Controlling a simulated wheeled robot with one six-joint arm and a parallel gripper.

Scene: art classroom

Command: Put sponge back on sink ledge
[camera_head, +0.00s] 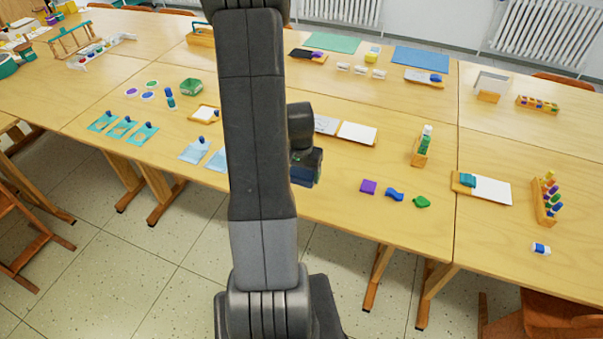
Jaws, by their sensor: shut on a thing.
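My gripper (308,165) shows just right of my upright arm, over the front edge of the middle table. Its fingers are dark and small in the view, partly hidden by my arm. It is shut on a dark blue item (303,178), which shows only in part at its lower end. I cannot tell whether this item is the sponge. No sink or sink ledge can be made out.
My arm hides part of the table. Chairs stand at left and right.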

